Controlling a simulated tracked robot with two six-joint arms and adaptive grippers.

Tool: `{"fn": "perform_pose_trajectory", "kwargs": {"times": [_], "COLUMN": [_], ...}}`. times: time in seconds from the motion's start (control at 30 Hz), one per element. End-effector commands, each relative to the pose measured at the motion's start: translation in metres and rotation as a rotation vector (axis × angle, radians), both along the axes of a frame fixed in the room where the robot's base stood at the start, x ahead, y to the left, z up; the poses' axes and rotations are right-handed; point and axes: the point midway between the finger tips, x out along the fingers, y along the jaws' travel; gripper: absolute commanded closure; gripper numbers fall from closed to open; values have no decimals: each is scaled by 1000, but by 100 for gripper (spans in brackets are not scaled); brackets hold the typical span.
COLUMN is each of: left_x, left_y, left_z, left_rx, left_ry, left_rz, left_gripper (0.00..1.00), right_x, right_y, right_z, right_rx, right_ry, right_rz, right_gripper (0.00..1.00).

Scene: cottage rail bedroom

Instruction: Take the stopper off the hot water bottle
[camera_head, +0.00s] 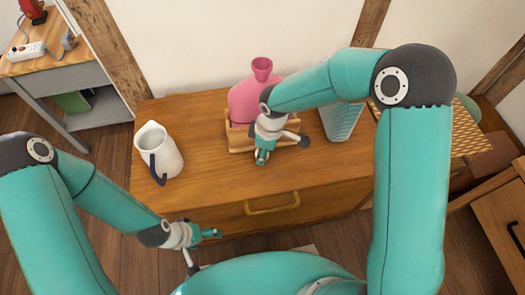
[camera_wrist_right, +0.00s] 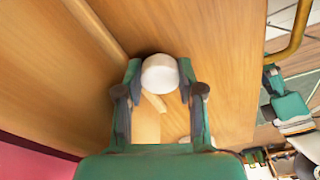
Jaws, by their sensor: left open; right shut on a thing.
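The pink hot water bottle (camera_head: 248,101) stands upright in a wooden holder (camera_head: 238,143) on the wooden dresser. Its funnel-shaped neck (camera_head: 262,68) points up, and no stopper shows in it. My right gripper (camera_head: 274,155) is in front of the bottle and hides part of it and of the holder. In the right wrist view its fingers are shut on a round white stopper (camera_wrist_right: 160,73) above the dresser top. A pink edge of the bottle (camera_wrist_right: 30,160) shows at lower left there. My left gripper (camera_head: 207,251) is open and empty in front of the dresser's front edge.
A white jug (camera_head: 160,155) with a dark handle stands left on the dresser (camera_head: 205,165). A pale blue-green patterned box (camera_head: 342,121) stands right of the bottle. A side table with a power strip (camera_head: 26,52) is at far left. The dresser top between jug and holder is clear.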

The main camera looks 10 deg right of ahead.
Motion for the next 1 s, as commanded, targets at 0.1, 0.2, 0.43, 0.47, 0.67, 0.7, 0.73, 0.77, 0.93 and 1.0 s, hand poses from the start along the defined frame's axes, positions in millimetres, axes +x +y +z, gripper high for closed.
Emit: {"fn": "perform_pose_trajectory", "kwargs": {"times": [0.1, 0.2, 0.43, 0.47, 0.67, 0.7, 0.73, 0.77, 0.93, 1.0], "left_x": [0, 0, 0, 0, 0, 0, 0, 0, 0, 0], "left_y": [0, 0, 0, 0, 0, 0, 0, 0, 0, 0], "left_z": [-3, -2, -2, -2, 4, 5, 7, 9, 18, 22], "left_rx": [0, 0, 0, 0, 0, 0, 0, 0, 0, 0], "left_ry": [0, 0, 0, 0, 0, 0, 0, 0, 0, 0], "left_rz": [0, 0, 0, 0, 0, 0, 0, 0, 0, 0], "left_gripper": [23, 23, 23, 23, 23, 23, 23, 23, 23, 23], "right_x": [0, 0, 0, 0, 0, 0, 0, 0, -2, -3], "right_y": [0, 0, 0, 0, -1, -2, -2, -3, -7, -9], "right_z": [-3, -2, -2, -2, 10, 15, 20, 25, 60, 74], "right_rx": [0, 0, 0, 0, -1, -1, 0, 1, 1, 1], "right_ry": [0, 0, 0, 0, -2, -2, -2, -3, -3, -3], "right_rz": [0, 0, -1, -1, -1, -1, -1, -1, -2, -1], "right_gripper": [100, 52, 52, 52, 52, 52, 52, 52, 52, 52]}}
